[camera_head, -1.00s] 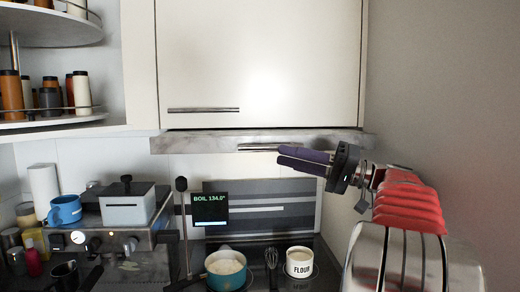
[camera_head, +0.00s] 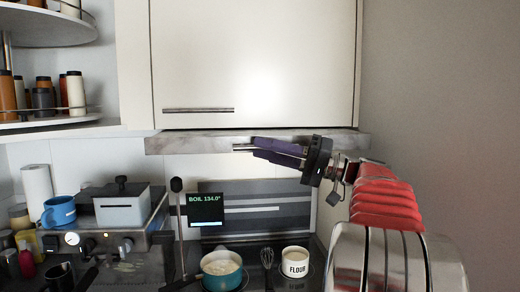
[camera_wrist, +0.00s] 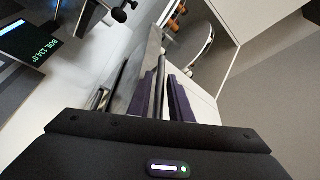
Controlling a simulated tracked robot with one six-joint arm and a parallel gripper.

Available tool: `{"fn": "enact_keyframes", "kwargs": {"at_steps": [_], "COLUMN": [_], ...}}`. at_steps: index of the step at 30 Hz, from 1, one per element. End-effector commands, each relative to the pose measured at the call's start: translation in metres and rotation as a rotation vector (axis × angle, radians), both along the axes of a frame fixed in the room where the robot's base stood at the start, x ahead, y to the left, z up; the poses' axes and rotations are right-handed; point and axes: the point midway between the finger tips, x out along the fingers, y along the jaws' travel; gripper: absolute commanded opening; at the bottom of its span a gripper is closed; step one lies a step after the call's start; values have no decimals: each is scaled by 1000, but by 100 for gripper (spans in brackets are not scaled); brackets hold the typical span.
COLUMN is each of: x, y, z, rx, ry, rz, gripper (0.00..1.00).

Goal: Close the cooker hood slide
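The cooker hood slide (camera_head: 195,143) is a grey metal-look strip under the white upper cabinet, and its front stands forward of the cabinet. Its thin silver handle (camera_head: 240,147) is partly hidden behind my fingers. My gripper (camera_head: 256,148) has two purple fingers, slightly apart, at the right part of the handle. In the wrist view a silver bar, the handle (camera_wrist: 160,72), runs between the fingertips of my gripper (camera_wrist: 166,85). I cannot tell whether the fingers touch it.
The white cabinet door (camera_head: 255,60) is shut above the slide. Below are a teal pot (camera_head: 221,281), a flour tin (camera_head: 295,262), a whisk (camera_head: 267,257) and a small display (camera_head: 206,208). A grey wall is close on the right.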

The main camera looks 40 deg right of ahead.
Motion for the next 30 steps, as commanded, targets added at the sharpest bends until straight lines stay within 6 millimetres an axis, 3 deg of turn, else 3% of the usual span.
{"fn": "enact_keyframes", "kwargs": {"at_steps": [6,14,23,30], "x": [13,14,14,14], "y": [10,10,10,10], "z": [3,4,3,3], "rx": [1,1,1,1], "ry": [1,0,1,2], "rz": [0,-1,-1,-1], "gripper": [19,19,0,0]}}
